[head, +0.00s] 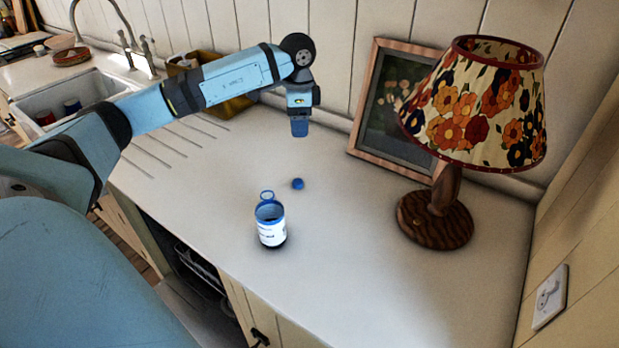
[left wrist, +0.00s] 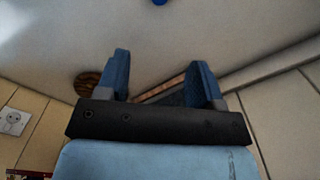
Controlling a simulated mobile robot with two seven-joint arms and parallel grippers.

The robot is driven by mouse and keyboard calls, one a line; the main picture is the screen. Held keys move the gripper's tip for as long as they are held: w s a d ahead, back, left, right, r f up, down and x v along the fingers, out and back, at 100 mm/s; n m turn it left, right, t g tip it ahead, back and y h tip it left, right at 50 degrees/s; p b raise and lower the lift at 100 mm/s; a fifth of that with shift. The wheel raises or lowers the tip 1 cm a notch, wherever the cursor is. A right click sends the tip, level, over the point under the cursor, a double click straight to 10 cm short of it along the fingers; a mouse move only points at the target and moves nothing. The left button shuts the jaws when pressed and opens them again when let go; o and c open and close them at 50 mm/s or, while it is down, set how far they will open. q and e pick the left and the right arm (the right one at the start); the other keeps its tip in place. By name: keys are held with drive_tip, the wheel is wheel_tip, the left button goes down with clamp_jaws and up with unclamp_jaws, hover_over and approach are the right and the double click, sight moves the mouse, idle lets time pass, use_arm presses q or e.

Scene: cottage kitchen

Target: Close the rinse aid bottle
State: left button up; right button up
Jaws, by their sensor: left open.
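The rinse aid bottle (head: 271,229), white with a blue top and a dark base, stands upright on the worktop in the head view. Its mouth looks open, and a blue ring shows at the far side of its rim. A small blue cap (head: 298,184) lies on the worktop behind and slightly right of the bottle, apart from it. My left gripper (head: 300,128) hangs above the worktop, beyond the cap in the picture. In the left wrist view its two fingers (left wrist: 163,78) are apart with nothing between them. A blue thing (left wrist: 160,2), probably the cap, shows at the top edge there.
A lamp (head: 476,105) with a flowered shade stands at the right, before a framed picture (head: 390,105) leaning on the wall. A brownish-yellow container (head: 237,107) is behind my left arm. A sink (head: 65,100) is at far left.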

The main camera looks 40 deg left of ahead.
use_arm(q)
drive_tip(key=f+b, duration=0.3)
drive_tip(key=f, duration=0.1)
drive_tip(key=shift+s, duration=0.35)
use_arm(e)
drive_tip(key=f, duration=0.3)
drive_tip(key=shift+s+a+f, duration=0.15)
drive_tip(key=shift+s+a, duration=0.1)
drive_tip(key=shift+a, duration=0.1)
use_arm(q)
hover_over(298, 181)
drive_tip(key=f, duration=0.8)
drive_tip(key=shift+d+f, duration=0.2)
drive_tip(key=shift+f, duration=0.15)
use_arm(e)
drive_tip(key=shift+f, duration=0.1)
use_arm(q)
drive_tip(key=shift+a+f, duration=0.2)
drive_tip(key=shift+f, duration=2.45)
drive_tip(key=shift+s, duration=0.1)
use_arm(e)
drive_tip(key=shift+d, duration=0.1)
